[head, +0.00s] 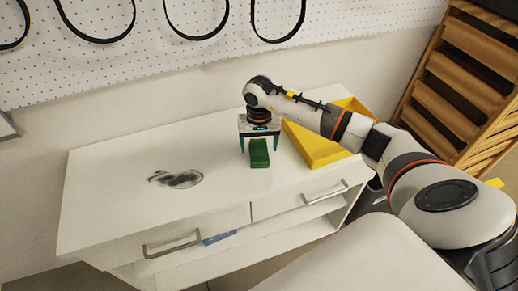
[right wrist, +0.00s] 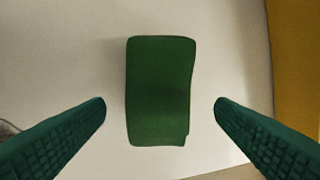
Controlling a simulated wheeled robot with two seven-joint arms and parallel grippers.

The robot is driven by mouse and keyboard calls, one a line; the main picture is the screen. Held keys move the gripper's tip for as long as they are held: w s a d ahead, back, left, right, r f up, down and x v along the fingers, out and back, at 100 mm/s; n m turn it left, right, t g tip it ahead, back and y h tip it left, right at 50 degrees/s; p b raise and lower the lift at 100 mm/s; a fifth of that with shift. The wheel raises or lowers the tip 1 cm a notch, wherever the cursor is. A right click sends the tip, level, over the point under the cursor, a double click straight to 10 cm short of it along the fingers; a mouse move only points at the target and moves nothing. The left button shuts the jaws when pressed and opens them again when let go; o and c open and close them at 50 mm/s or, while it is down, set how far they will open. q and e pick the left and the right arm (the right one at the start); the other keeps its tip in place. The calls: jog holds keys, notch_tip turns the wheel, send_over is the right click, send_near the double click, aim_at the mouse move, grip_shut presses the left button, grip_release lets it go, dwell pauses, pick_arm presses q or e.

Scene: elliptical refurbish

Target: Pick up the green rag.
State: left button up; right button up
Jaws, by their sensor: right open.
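The green rag (head: 259,153) is a small dark green folded block on the white cabinet top. My right gripper (head: 260,148) is above it, pointing down, with its fingers apart. In the right wrist view the rag (right wrist: 160,92) lies upright in the picture between the two teal fingertips (right wrist: 160,104). There is a gap on each side, so neither finger appears to touch it. My left gripper is in neither view.
A yellow tray (head: 312,146) stands on the cabinet (head: 110,196) right of the rag. A dark grey patch or flat item (head: 180,179) lies left of it. Wooden slatted racks (head: 462,85) stand at the right. Black loops hang on the pegboard (head: 130,60) behind.

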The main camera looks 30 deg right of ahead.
aim_at(259, 151)
jog(key=shift+f, duration=1.35)
jog(key=c, duration=1.1)
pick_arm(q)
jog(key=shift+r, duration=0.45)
pick_arm(e)
jog(key=shift+o, duration=0.2)
jog(key=shift+r, duration=0.15)
